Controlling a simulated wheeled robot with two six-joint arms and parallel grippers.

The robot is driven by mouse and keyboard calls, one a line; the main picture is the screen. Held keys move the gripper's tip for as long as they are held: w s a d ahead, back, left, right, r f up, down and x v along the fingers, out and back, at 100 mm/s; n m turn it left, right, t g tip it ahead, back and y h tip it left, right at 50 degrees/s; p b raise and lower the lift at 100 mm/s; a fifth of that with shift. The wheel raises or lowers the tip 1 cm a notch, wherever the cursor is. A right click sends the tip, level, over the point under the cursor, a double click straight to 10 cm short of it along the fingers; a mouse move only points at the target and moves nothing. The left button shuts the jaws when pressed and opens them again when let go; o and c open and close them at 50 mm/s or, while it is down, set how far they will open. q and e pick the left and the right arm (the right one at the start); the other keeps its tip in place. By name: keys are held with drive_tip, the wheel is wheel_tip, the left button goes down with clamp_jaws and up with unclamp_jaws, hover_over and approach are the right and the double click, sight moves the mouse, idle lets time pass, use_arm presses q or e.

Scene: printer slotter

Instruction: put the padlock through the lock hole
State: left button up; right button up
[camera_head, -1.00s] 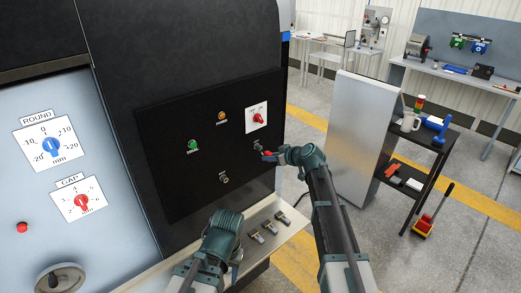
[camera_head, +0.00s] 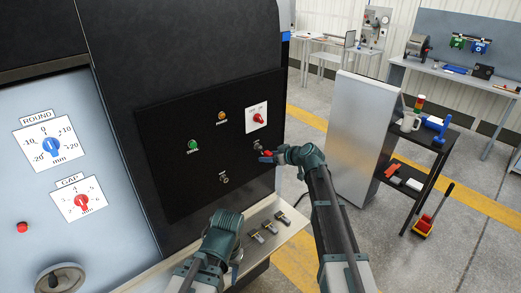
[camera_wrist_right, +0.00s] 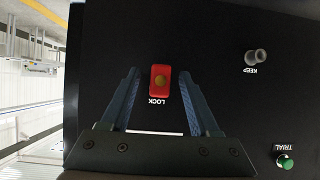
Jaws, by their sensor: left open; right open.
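The red padlock (camera_head: 266,155) is at the panel's lock fitting (camera_head: 257,145), in front of my right gripper. In the right wrist view the padlock (camera_wrist_right: 160,77) appears end-on, with a brass disc, above the upside-down LOCK label (camera_wrist_right: 170,104). My right gripper (camera_wrist_right: 162,85) is open, with one finger on each side of the padlock and dark gaps between. The padlock's shackle and the lock hole are hidden, so I cannot tell whether the shackle passes through. My left gripper (camera_head: 236,262) is low in front of the ledge, mostly hidden by its own wrist.
The black panel (camera_head: 180,180) also carries a KEEP knob (camera_head: 223,178), a green TRIAL button (camera_head: 193,145), an orange button (camera_head: 222,115) and a red switch (camera_head: 257,118). Several small metal pieces lie on the ledge (camera_head: 290,226). A grey cabinet (camera_head: 362,140) stands to the right.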

drive_tip(key=shift+s, duration=0.1)
drive_tip(key=shift+p+v, duration=3.45)
drive_tip(key=shift+v, duration=3.45)
drive_tip(key=s+a+f+g+h+b, duration=0.2)
drive_tip(key=s+a+f+g+b, duration=0.45)
drive_tip(key=s+a+f, duration=0.65)
drive_tip(key=s+f+m+g+h+b, duration=0.1)
drive_tip(key=s+f+g+h+b, duration=0.1)
drive_tip(key=s+f, duration=0.3)
drive_tip(key=s+d+f+m+g+h+b, duration=0.1)
drive_tip(key=s+f+m+h+b, duration=0.1)
drive_tip(key=s, duration=1)
wheel_tip(320, 180, down, 3)
drive_tip(key=shift+s+f+g+h+b, duration=0.1)
drive_tip(key=shift+s+g+h+b, duration=0.3)
drive_tip(key=shift+h+b, duration=0.65)
drive_tip(key=shift+c, duration=0.2)
